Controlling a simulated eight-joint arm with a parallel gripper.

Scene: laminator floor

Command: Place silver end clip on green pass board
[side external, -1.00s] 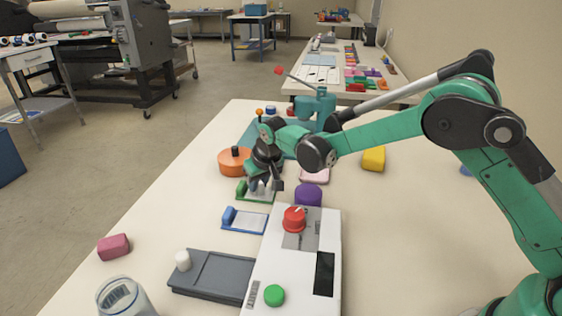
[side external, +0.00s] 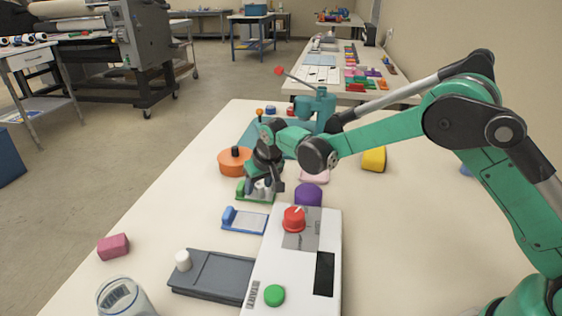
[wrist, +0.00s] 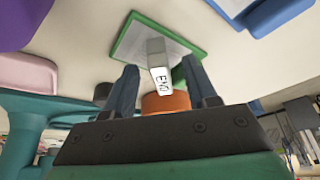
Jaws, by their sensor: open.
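The green pass board (side external: 242,190) lies flat on the table beyond the blue board, partly hidden by my gripper. In the wrist view it has a green rim (wrist: 127,42) and a pale inner face. The silver end clip (wrist: 158,58), a small block marked END, shows between my fingers and overlaps the board; a silver piece also shows there in the side view (side external: 262,184). My gripper (wrist: 160,72) is open, one finger on each side of the clip with gaps. It is low over the board (side external: 264,186). The clip's underside contact is hidden.
A blue board (side external: 246,221) lies nearer the camera. An orange round container (side external: 232,163) and a purple knob-like piece (side external: 308,195) stand close to my gripper. The white machine (side external: 262,265) with red and green buttons and a grey tray (side external: 210,276) fill the front.

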